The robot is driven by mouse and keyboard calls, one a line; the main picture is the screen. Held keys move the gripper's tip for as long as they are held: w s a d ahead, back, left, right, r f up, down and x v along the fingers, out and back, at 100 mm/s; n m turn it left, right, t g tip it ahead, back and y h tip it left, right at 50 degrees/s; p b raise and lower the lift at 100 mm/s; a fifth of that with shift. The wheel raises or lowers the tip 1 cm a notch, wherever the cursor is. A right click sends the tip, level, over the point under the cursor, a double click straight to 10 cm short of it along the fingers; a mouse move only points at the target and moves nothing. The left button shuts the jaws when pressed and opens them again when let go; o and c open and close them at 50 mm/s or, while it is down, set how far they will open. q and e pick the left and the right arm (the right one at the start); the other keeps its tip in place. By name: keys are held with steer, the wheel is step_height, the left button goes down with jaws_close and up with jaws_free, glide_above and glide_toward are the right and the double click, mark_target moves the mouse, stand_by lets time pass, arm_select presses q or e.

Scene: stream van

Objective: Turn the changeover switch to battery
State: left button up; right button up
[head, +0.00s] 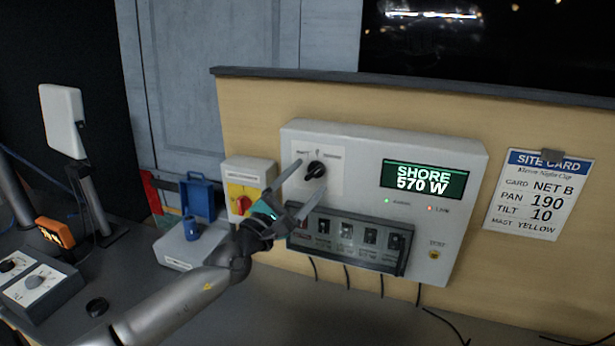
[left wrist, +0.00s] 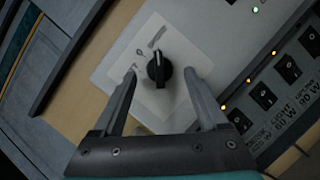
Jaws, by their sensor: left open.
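The changeover switch is a black rotary knob (head: 315,169) on a pale plate at the upper left of the grey power panel (head: 440,262). In the left wrist view the knob (left wrist: 158,70) stands between and just beyond my fingertips. Its pointer direction is hard to read in the head view, and the plate's labels are too small to read surely. The panel's display (head: 428,180) reads SHORE 570 W. My left gripper (head: 299,185) is open and empty in front of the knob; it also shows in the left wrist view (left wrist: 160,85). My right gripper is not in view.
A row of breakers (head: 346,236) sits below the knob, close to my lower finger. A yellow box with a red switch (head: 240,200) is left of the panel. A site card (head: 539,195) hangs at right. A blue connector (head: 198,197) and a grey box stand at left.

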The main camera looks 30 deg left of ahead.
arm_select(q)
steer(key=shift+w+r, duration=0.1)
steer(key=shift+w, duration=0.4)
jaws_close()
stand_by(0.4)
